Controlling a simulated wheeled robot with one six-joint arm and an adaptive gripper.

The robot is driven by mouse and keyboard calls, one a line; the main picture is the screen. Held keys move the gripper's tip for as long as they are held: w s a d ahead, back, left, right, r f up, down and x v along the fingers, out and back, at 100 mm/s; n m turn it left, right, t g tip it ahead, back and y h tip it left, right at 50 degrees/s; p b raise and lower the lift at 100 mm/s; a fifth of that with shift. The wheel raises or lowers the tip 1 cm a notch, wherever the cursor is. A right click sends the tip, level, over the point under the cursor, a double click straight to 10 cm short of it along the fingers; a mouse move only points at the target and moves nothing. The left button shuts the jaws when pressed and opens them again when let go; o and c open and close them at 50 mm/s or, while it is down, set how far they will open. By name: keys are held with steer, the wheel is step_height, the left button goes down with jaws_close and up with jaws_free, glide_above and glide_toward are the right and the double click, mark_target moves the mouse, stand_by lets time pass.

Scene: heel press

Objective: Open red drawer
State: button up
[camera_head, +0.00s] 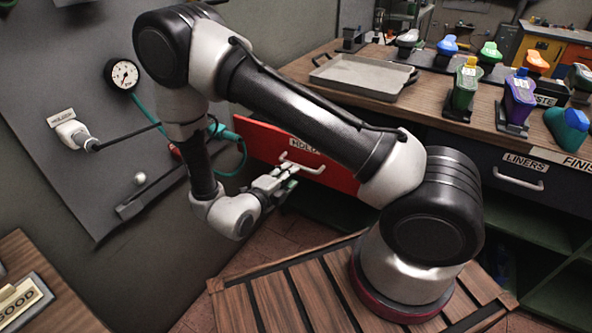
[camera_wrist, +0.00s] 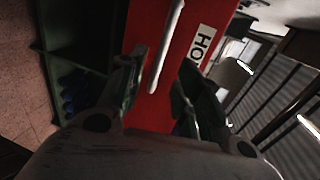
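The red drawer (camera_head: 262,143) is under the left part of the wooden bench. Its front seems to stand out from the bench front, so it looks partly open; my arm hides part of it. It has a white bar handle (camera_head: 302,165) and a label partly covered by my arm. My gripper (camera_head: 287,180) is at the handle. In the wrist view, the red front (camera_wrist: 187,25) fills the middle, and the handle (camera_wrist: 164,50) lies between the two fingers of my gripper (camera_wrist: 163,85). The fingers are apart, with gaps visible beside the handle; I see no firm contact.
A dark drawer labelled LINERS (camera_head: 515,180) is to the right. The bench top holds a grey tray (camera_head: 362,76) and several coloured shoe-like items. A grey wall panel with a gauge (camera_head: 122,74) and green hose is at left. A table corner (camera_head: 45,290) is at lower left.

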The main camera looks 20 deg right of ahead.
steer(key=v, duration=0.4)
steer(key=shift+s+a, duration=0.1)
stand_by(0.3)
